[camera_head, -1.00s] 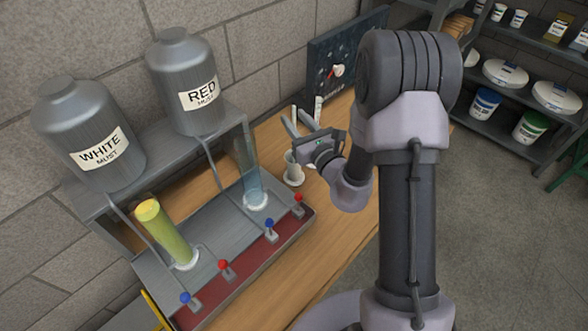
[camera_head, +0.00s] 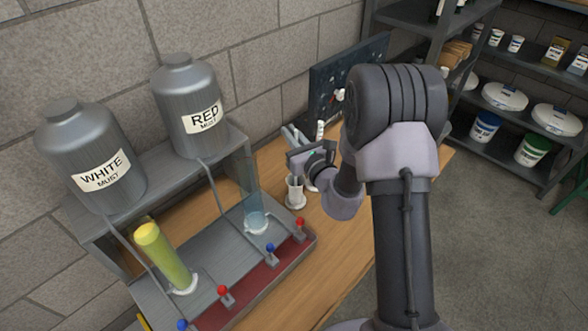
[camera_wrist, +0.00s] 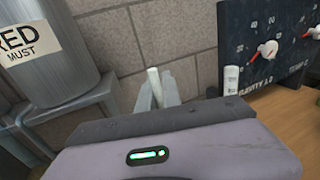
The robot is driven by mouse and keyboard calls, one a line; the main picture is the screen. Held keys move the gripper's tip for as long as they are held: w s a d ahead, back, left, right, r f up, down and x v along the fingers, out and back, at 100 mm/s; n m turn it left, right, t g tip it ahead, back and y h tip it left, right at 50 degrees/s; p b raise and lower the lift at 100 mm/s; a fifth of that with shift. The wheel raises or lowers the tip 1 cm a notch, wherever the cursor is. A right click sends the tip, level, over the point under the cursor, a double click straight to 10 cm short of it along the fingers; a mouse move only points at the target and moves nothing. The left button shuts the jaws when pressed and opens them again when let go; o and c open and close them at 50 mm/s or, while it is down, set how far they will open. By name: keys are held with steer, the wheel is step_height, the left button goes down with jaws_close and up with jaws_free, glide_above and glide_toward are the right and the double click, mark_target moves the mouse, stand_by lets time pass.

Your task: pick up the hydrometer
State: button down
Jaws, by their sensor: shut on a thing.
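My gripper (camera_head: 293,133) is over the wooden bench, in front of the stone wall. In the wrist view its two grey fingers (camera_wrist: 157,90) are closed around a slim white piece, which I take to be the hydrometer (camera_wrist: 153,82). Only its pale upper end shows; the rest is hidden behind the gripper body. In the head view it cannot be told apart from the fingers. A small pale cup on a round foot (camera_head: 295,191) stands on the bench below the gripper.
A rack with WHITE (camera_head: 95,150) and RED (camera_head: 190,105) must tanks stands left, with glass cylinders and taps below. A dark dial board (camera_head: 345,75) is behind. A white bottle (camera_wrist: 231,80) stands near the gripper.

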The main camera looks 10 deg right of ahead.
step_height(320, 180, up, 18)
steer(key=p, duration=0.6)
steer(key=shift+p, duration=0.35)
step_height(320, 180, up, 19)
steer(key=p, duration=1.6)
steer(key=shift+r, duration=0.1)
stand_by(0.4)
